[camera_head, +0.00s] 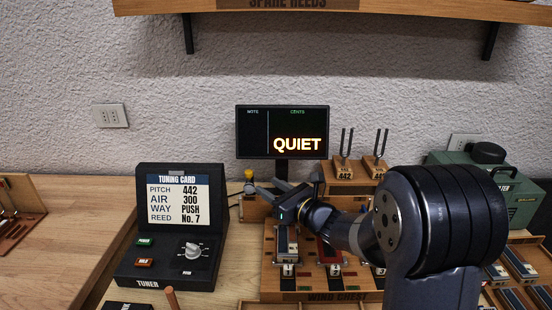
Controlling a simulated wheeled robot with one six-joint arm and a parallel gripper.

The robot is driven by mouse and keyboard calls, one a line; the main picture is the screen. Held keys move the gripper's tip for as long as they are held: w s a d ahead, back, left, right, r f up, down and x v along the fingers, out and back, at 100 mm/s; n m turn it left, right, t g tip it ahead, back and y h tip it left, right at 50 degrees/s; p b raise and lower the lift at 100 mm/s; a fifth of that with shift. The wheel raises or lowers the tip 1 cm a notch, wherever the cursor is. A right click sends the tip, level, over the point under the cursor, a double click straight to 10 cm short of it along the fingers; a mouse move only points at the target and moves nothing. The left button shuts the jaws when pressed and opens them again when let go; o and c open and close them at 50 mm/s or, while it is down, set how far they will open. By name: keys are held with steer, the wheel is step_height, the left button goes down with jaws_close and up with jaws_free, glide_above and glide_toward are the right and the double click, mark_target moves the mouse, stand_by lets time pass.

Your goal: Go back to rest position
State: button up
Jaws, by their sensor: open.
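My gripper (262,196) is near the middle of the camera_head view, above the back left part of the wooden wind chest (321,296). Its fingers point left and are apart, with nothing seen between them. My dark arm comes in from the lower right and hides part of the wind chest and the bench behind it. On the wind chest, a metal-topped reed piece (286,243) and a dark red one (328,250) show below my gripper.
A display (283,132) reading QUIET stands behind my gripper. The tuner box (170,245) with its card is at left. Tuning forks (343,155) stand on wooden blocks behind my arm. A green machine (520,188) is at right. A shelf (350,8) hangs above.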

mark_target(251, 171)
steer(key=p+x, duration=0.1)
steer(key=x, duration=0.9)
steer(key=shift+p, duration=0.3)
steer(key=shift+w+d, duration=0.1)
steer(key=shift+d+f+p, duration=0.1)
steer(key=shift+d+p, duration=0.2)
steer(key=shift+d, duration=0.15)
steer(key=shift+d, duration=0.1)
